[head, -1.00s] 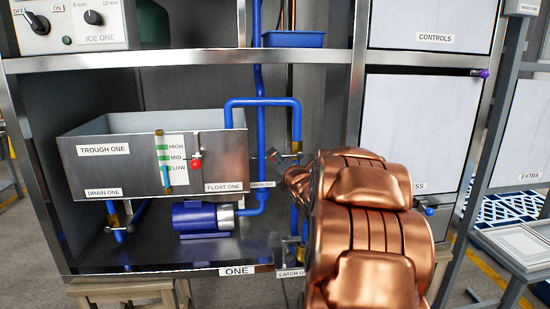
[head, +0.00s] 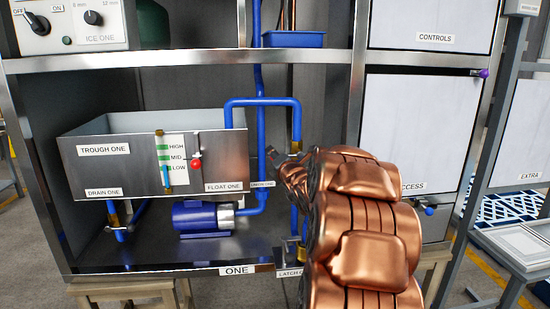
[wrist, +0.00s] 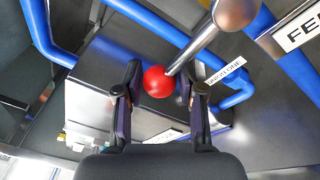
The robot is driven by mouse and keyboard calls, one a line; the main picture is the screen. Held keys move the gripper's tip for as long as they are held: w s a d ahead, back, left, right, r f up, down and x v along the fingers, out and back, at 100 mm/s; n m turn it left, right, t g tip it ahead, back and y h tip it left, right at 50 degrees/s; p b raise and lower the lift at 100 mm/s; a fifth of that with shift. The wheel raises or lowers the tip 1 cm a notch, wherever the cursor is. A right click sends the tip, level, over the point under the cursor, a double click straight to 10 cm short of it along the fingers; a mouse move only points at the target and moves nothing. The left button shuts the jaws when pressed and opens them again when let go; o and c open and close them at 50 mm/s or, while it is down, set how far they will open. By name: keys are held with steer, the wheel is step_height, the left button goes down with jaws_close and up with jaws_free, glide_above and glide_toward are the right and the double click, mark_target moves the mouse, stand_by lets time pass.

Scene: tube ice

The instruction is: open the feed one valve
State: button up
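In the wrist view a red ball knob (wrist: 158,82) sits at the end of a metal lever (wrist: 195,48). The lever runs up and right to a round metal hub (wrist: 236,12) beside a partly cut-off label starting "FE" (wrist: 300,28). My gripper (wrist: 160,80) is open, with one dark finger on each side of the knob. A gap shows on the left of the knob; contact on the right is unclear. In the head view my gripper (head: 273,157) is near the blue pipe, and my arm hides the valve.
The blue pipe (head: 262,101) loops beside the trough (head: 90,175), whose float has another red ball (head: 195,165). A blue pump (head: 195,216) stands below. The access panel (head: 415,130) is right of my arm. Blue pipes (wrist: 150,22) cross close around the knob.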

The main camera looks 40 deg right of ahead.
jaws_close()
